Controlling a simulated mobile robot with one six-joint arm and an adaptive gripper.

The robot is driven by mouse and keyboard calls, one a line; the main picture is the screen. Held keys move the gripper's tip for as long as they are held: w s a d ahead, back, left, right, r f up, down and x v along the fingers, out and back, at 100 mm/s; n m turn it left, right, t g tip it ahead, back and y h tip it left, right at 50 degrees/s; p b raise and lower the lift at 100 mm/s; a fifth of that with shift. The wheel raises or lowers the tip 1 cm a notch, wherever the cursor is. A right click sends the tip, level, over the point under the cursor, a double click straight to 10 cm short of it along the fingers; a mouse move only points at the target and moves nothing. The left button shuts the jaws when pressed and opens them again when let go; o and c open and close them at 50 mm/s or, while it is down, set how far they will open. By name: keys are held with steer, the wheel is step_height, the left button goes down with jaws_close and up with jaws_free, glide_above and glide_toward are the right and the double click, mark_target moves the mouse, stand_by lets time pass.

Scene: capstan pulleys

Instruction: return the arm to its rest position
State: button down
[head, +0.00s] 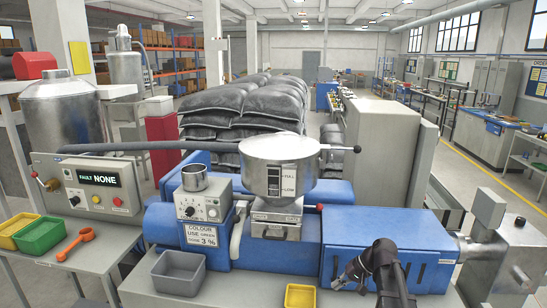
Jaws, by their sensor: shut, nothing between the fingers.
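My gripper (340,282) is in the lower right part of the head view, at the end of my black arm. It is shut and empty, with its fingers pointing left. It shows in front of the blue machine housing (390,238); I cannot tell how far it is from that surface.
A grey bin (178,283) and a small yellow bin (299,296) are left of my gripper. A metal hopper (281,153) stands on the blue machine. Yellow and green bins and an orange scoop (77,242) lie at left. A metal unit (500,255) stands at right.

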steer(key=s+a+f+n+h, duration=0.1)
steer(key=s+f+h, duration=0.2)
steer(key=s, duration=0.4)
steer(key=s+a+f+n+g+h+b, duration=0.1)
steer(key=s+a+f+h, duration=0.1)
steer(key=s+h, duration=0.3)
steer(key=shift+s+f, duration=0.5)
steer(key=shift+s, duration=0.4)
steer(key=c, duration=1.4)
jaws_free()
